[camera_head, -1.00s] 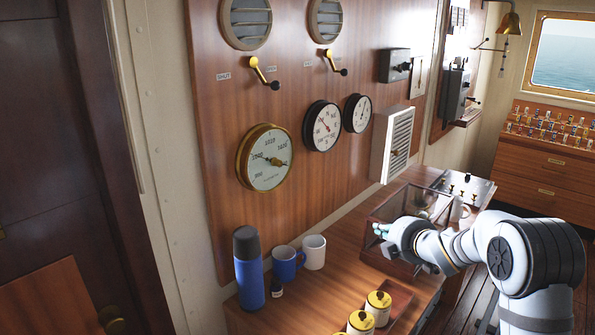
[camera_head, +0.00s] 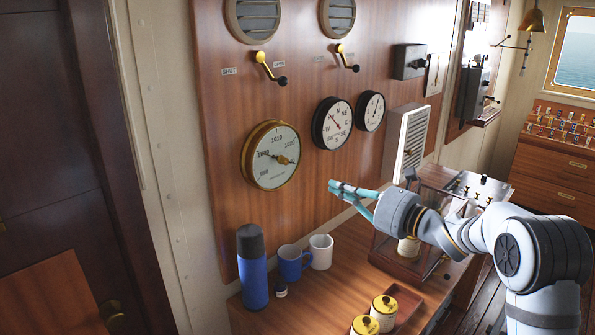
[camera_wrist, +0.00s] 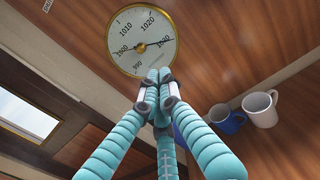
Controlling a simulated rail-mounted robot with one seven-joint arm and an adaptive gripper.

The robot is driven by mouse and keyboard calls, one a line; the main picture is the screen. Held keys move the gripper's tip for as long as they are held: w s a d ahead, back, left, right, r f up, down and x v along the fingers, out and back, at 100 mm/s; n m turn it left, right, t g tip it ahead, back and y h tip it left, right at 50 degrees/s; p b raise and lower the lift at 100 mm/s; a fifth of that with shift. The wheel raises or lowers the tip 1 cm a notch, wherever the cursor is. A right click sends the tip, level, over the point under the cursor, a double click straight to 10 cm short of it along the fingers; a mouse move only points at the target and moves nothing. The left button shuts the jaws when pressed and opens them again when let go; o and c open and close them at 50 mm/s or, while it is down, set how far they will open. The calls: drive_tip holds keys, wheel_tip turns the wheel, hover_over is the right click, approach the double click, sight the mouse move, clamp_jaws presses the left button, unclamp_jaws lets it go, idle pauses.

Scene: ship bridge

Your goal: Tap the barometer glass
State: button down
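The barometer (camera_head: 283,146) is a round brass-rimmed gauge with a white dial, mounted on the wood panel. In the wrist view the barometer (camera_wrist: 143,35) is at the top, its dial and numbers facing me. My gripper (camera_head: 334,185) has slim teal fingers that point left, to the right of and below the barometer, with a visible gap in the head view. In the wrist view the gripper's fingertips (camera_wrist: 158,75) meet at the dial's lower rim in the picture; contact does not show. The fingers are together, with nothing between them.
Two black-rimmed dials (camera_head: 332,122) hang right of the barometer, with a yellow-handled lever (camera_head: 266,66) above it. On the counter below stand a blue flask (camera_head: 252,270), a blue mug (camera_head: 290,264), a white mug (camera_head: 321,252) and yellow-lidded jars (camera_head: 384,305). A louvred box (camera_head: 406,140) juts out right of the dials.

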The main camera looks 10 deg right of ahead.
drive_tip(key=shift+w, duration=0.15)
drive_tip(key=p, duration=0.9)
approach(289, 167)
drive_tip(key=x, duration=0.6)
drive_tip(key=shift+w+r, duration=0.15)
drive_tip(key=shift+r, duration=0.05)
drive_tip(key=shift+w+a+f, duration=0.1)
drive_tip(key=shift+w+a, duration=0.1)
drive_tip(key=shift+w, duration=0.05)
